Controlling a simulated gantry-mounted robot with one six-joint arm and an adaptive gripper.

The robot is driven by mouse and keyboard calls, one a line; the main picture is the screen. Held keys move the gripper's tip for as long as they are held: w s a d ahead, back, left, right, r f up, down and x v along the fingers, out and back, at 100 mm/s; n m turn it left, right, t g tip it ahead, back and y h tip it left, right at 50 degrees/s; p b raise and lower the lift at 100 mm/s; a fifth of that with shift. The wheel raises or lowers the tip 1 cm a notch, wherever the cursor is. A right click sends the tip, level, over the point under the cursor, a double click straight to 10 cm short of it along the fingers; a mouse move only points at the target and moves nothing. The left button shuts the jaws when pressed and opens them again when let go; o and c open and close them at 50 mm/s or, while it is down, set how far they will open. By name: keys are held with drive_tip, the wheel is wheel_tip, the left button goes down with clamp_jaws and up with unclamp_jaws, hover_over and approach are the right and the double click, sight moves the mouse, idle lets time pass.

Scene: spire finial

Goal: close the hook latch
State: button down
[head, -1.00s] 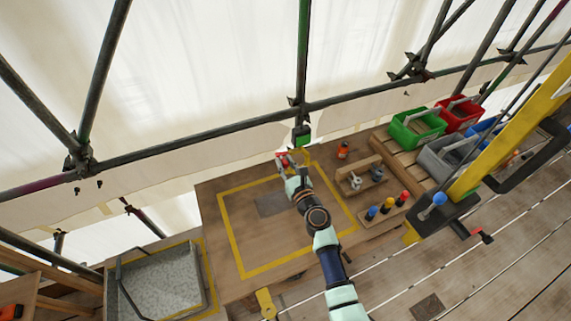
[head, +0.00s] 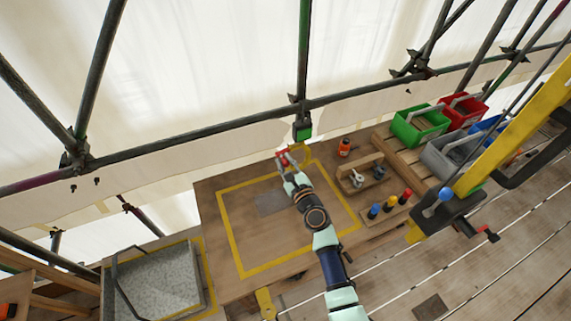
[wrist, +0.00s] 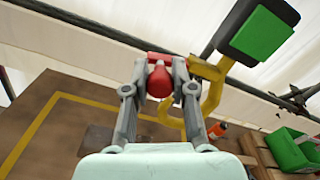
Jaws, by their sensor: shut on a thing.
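My gripper (wrist: 160,82) is shut on a red rounded knob (wrist: 160,84), which sits between its two fingertips in the wrist view. A red part (wrist: 160,60) spans just behind the knob. A yellow hook (wrist: 209,80) curves right of and behind the fingers, below a dark block with a green face (wrist: 262,35). In the head view my gripper (head: 284,160) is at the table's far edge, beside the yellow hook (head: 301,153). I cannot tell whether the red part and the hook touch.
The wooden table (head: 285,245) has a yellow taped outline and is mostly clear. An orange bottle (head: 344,147), a wooden rack (head: 360,177) and several coloured pegs (head: 390,206) stand to the right. Bins (head: 420,126) lie beyond. A green-marked scaffold pole (head: 303,60) rises behind the hook.

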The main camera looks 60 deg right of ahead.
drive_tip(key=f+n+b, duration=0.1)
drive_tip(key=n, duration=0.1)
drive_tip(key=n+b, duration=0.1)
drive_tip(key=shift+s+d+f+n, duration=0.15)
drive_tip(key=shift+f+n, duration=0.25)
drive_tip(key=shift+s+d+f+n+b, duration=0.35)
drive_tip(key=shift+d+n+b, duration=0.1)
drive_tip(key=shift+n+b, duration=1.35)
drive_tip(key=shift+s+d+f+n+b, duration=0.35)
drive_tip(key=shift+n+b, duration=1.05)
drive_tip(key=shift+n, duration=0.65)
drive_tip(key=shift+s+d+f+n+b, duration=0.25)
drive_tip(key=shift+s+d+n+b, duration=0.2)
drive_tip(key=shift+n+b, duration=1.35)
drive_tip(key=shift+n, duration=0.35)
drive_tip(key=c, duration=0.9)
unclamp_jaws()
drive_tip(key=shift+r, duration=0.1)
drive_tip(key=shift+c, duration=0.2)
